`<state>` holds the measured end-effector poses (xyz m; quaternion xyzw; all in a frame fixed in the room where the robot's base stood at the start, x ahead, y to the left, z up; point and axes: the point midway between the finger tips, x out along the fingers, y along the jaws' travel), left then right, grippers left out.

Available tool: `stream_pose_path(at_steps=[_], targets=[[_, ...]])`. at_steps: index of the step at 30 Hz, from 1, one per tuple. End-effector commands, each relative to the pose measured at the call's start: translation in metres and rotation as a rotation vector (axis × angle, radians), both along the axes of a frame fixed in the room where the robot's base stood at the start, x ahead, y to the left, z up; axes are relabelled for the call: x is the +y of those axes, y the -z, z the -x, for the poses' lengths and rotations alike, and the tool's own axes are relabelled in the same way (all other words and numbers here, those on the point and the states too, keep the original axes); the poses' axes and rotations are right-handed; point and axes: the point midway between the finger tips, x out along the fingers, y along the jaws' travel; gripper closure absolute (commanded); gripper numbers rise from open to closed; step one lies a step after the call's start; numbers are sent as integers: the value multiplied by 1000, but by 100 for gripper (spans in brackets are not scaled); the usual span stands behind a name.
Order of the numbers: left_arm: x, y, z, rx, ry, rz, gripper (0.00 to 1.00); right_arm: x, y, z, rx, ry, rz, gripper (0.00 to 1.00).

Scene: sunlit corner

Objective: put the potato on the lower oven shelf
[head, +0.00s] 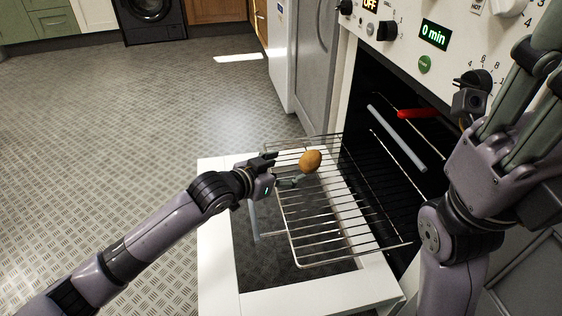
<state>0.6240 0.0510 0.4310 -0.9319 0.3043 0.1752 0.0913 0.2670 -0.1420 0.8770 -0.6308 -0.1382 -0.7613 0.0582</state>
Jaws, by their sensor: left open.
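The brown potato (311,161) is at the far part of the wire oven shelf (330,215), which is pulled out over the lowered white oven door (212,240). My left gripper (286,170) is open just left of the potato, with its fingers pointing towards it. I cannot tell whether the potato touches the fingers or rests fully on the wires. The dark oven cavity (385,165) is open to the right of the shelf. My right gripper (525,85) is raised at the right, in front of the oven's control panel; its fingertips are partly cut off.
Inside the oven are a pale bar (397,138) and a red piece (418,113) higher up. The control panel (410,55) has knobs and a green display. A grey cabinet side (313,70) stands behind the oven. The patterned floor (120,130) at left is clear.

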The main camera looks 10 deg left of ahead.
Motion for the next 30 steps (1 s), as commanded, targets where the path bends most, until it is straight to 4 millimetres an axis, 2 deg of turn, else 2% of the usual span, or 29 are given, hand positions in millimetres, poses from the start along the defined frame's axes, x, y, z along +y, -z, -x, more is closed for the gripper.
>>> stream_pose_path(at_steps=[9, 11, 13, 14, 17, 18, 20, 21, 23, 24, 26, 27, 30], targets=[[4, -6, 9, -6, 3, 4, 32, 0, 3, -4, 19, -2, -1, 68], [-2, -15, 10, -32, 14, 23, 32, 0, 3, -4, 19, -2, -1, 68], [-16, -41, 13, -103, 39, 72, 32, 0, 3, -4, 19, -1, 0, 68], [-24, -58, 16, -149, 55, 103, 32, 0, 3, -4, 19, -1, 0, 68], [-49, -135, 35, -365, 111, 245, 32, 0, 3, -4, 19, -1, 0, 68], [-55, -173, 49, -473, 132, 312, 32, 0, 3, -4, 19, -1, 0, 68], [-57, -229, 73, -642, 152, 414, 32, 0, 3, -4, 19, -1, 0, 68], [-53, -266, 93, -760, 159, 480, 32, 0, 2, -4, 19, -1, 0, 68], [-40, -316, 127, -938, 158, 573, 32, 0, 2, -4, 18, -2, -1, 68], [-27, -345, 152, -1060, 152, 632, 32, 0, 2, -4, 18, -2, -1, 68], [-5, -382, 192, -1236, 132, 709, 32, 0, 2, -4, 18, -2, -1, 68], [11, -400, 218, -1349, 115, 753, 32, 0, 2, -4, 18, -2, -1, 68], [48, -429, 277, -1594, 63, 832, 32, 0, 2, -4, 18, -2, -1, 68]])
